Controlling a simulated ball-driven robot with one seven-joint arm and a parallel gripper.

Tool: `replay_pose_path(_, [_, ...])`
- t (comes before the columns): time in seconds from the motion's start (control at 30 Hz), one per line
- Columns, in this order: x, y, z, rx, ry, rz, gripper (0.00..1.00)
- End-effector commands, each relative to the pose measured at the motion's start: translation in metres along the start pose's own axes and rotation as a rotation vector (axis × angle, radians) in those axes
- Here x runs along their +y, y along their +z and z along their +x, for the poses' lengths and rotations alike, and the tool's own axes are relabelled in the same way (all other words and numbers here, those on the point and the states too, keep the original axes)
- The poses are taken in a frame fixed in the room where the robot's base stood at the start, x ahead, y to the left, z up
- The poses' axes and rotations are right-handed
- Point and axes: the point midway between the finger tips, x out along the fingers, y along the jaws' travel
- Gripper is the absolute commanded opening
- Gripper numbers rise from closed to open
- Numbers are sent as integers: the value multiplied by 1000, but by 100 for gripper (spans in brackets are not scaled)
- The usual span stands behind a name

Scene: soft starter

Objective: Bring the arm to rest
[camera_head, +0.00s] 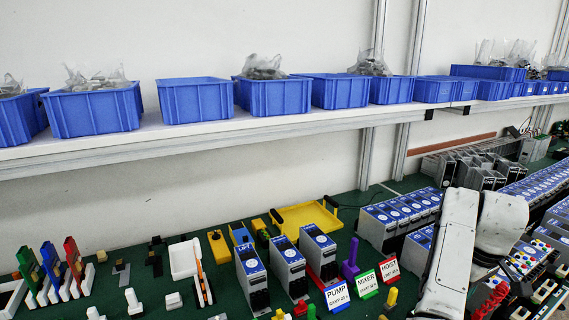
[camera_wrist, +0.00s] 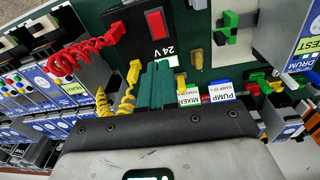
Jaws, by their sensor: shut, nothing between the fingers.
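My arm (camera_head: 448,255), white, reaches down over the right part of the bench in the head view, and its lower end runs out at the bottom edge. My gripper (camera_wrist: 157,72) shows in the wrist view as two green fingers side by side, shut with nothing between them. It is above the dark green bench top, close to a yellow coiled cable and a dark panel marked 24 V (camera_wrist: 152,28). Whether the fingertips touch anything below cannot be told.
PUMP (camera_head: 337,296), MIXER (camera_head: 367,283) and HOIST (camera_head: 389,269) signs stand left of my arm. Blue-labelled units (camera_head: 287,268) stand behind them. Blue bins (camera_head: 195,100) line the shelf (camera_head: 150,140) above. A red coiled cable (camera_wrist: 80,52) lies near my gripper.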

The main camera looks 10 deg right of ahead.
Motion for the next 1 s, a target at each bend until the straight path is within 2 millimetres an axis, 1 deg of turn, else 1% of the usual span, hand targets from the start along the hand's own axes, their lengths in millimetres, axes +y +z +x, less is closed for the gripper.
replay_pose_path(0.03, [0, 17, 18, -19, 26, 31, 0])
replay_pose_path(0.1, [-1, 36, 37, -33, 64, 76, 0])
replay_pose_path(0.27, [-12, 78, 75, -48, 142, 155, 0])
replay_pose_path(0.37, [-24, 103, 96, -49, 178, 190, 0])
replay_pose_path(0.47, [-40, 128, 115, -44, 205, 216, 0])
replay_pose_path(0.57, [-61, 153, 132, -37, 217, 234, 0])
replay_pose_path(0.67, [-87, 178, 147, -26, 215, 248, 0])
replay_pose_path(0.7, [-98, 188, 153, -22, 210, 253, 0])
replay_pose_path(0.77, [-116, 204, 160, -16, 197, 261, 0])
replay_pose_path(0.8, [-129, 214, 165, -13, 186, 265, 0])
replay_pose_path(0.87, [-150, 230, 170, -7, 164, 273, 0])
replay_pose_path(0.9, [-164, 241, 173, -4, 148, 279, 0])
replay_pose_path(1.0, [-197, 265, 177, 1, 100, 296, 0])
